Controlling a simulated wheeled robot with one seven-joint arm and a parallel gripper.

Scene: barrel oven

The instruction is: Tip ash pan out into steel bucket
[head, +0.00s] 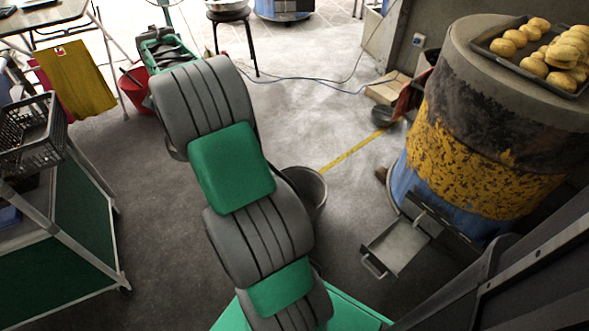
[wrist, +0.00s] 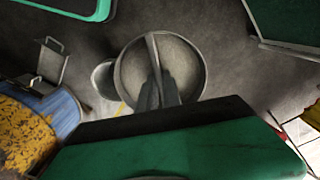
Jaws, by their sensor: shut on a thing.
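The ash pan (head: 399,246) is a shallow grey metal tray with a bar handle, standing out at the foot of the barrel oven. It also shows at the left of the wrist view (wrist: 48,62). The steel bucket (head: 318,192) stands on the floor beside my arm, which partly covers it. In the wrist view the bucket's rim (wrist: 103,80) shows behind a round grey piece. My gripper (wrist: 157,88) is shut on the bar of that round grey piece (wrist: 182,57), which looks like a lid or door. The arm mostly hides the piece in the head view.
The barrel oven (head: 470,160) stands at the right with a tray of buns (head: 497,48) on top. A green cart (head: 65,250) with a black crate (head: 30,135) is at the left. A stool (head: 230,15) and floor cables lie behind. Floor between cart and arm is clear.

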